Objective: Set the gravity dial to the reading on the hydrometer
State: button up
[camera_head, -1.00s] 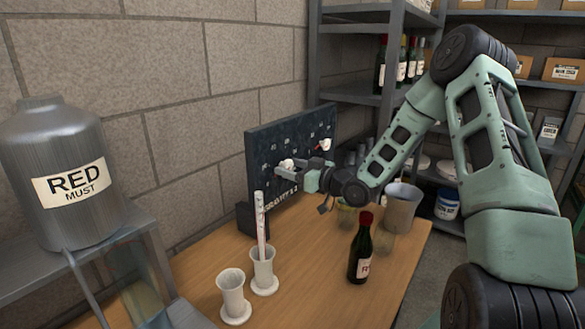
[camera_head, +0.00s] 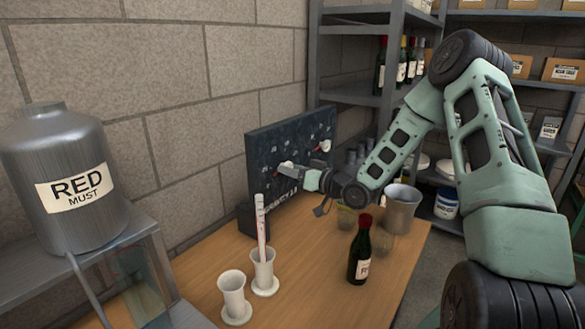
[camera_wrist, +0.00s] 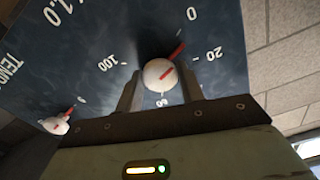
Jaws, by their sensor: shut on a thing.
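The gravity dial is a white knob with a red pointer (camera_wrist: 159,72) on a dark panel (camera_head: 262,150) standing at the wall. In the wrist view my gripper (camera_wrist: 160,88) has one finger on each side of the knob and is shut on it. The red pointer points between 0 and 20, nearer 0. In the head view my gripper (camera_head: 290,171) hides part of the knob and the panel's lettering. The hydrometer (camera_head: 261,222) is a pale, red-marked stem standing in a white cylinder (camera_head: 263,270); its reading is too small to make out.
A second white knob (camera_wrist: 56,124), near "TEMP" lettering, sits on the same panel. An empty-looking white cylinder (camera_head: 233,295), a red-capped bottle (camera_head: 359,252) and a grey bucket (camera_head: 402,208) stand on the wooden table (camera_head: 310,290). A steel must tank (camera_head: 65,180) is at left.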

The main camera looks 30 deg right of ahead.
jog(key=shift+m+p, duration=1.4)
jog(key=shift+m, duration=1.8)
jog(key=o, duration=1)
jog(key=b+v, duration=0.2)
jog(key=v, duration=1)
jog(key=shift+b, duration=0.4)
